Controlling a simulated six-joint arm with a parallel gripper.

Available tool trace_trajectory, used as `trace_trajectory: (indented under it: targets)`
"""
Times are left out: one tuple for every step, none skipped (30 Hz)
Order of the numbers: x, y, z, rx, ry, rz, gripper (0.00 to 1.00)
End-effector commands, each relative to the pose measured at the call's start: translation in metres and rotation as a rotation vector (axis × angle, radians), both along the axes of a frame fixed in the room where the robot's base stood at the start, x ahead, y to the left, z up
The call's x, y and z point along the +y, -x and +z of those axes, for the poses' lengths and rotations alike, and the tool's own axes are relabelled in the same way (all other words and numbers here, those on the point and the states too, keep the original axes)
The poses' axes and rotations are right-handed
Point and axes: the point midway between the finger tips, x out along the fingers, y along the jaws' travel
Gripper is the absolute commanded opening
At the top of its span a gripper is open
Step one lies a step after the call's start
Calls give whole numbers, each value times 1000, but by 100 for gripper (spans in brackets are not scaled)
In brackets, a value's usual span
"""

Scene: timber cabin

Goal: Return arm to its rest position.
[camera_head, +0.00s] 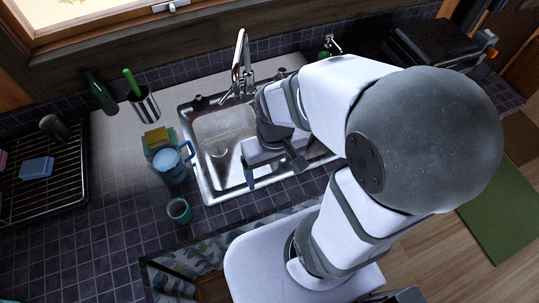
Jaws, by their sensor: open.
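My gripper (272,172) is at the end of my arm, above the right part of the steel sink (201,172). Its fingers are spread open, with nothing visible between them. The bulky white and grey arm reaches in from the right and hides the right side of the sink and part of the counter.
Left of the sink stand a blue mug (172,167), a teal cup (179,211), a yellow and green sponge (157,138) and a steel holder (145,106). A dish rack (68,185) is at far left. The tap (239,65) rises behind the sink, close to my arm.

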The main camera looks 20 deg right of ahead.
Motion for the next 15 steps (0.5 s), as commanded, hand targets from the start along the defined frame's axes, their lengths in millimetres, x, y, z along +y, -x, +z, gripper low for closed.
trace_trajectory:
  targets:
    - [0, 0, -3, 0, 0, 0, 83]
    - [0, 0, -6, 0, 0, 0, 83]
    - [0, 0, -10, 0, 1, 0, 83]
    - [0, 0, -14, 0, 1, 0, 83]
    - [0, 0, -19, 0, 1, 0, 83]
    - [0, 0, -24, 0, 1, 0, 83]
    - [0, 0, -29, -1, 1, 0, 83]
    - [0, 0, -33, -1, 1, 0, 83]
    - [0, 0, -37, -1, 1, 0, 83]
    - [0, 0, -40, -1, 1, 0, 83]
    - [0, 0, -42, -1, 1, 0, 83]
    - [0, 0, -42, -1, 1, 0, 83]
    - [0, 0, -42, -1, 1, 0, 83]
    - [0, 0, -42, -1, 1, 0, 83]
    - [0, 0, -40, -1, 1, 0, 83]
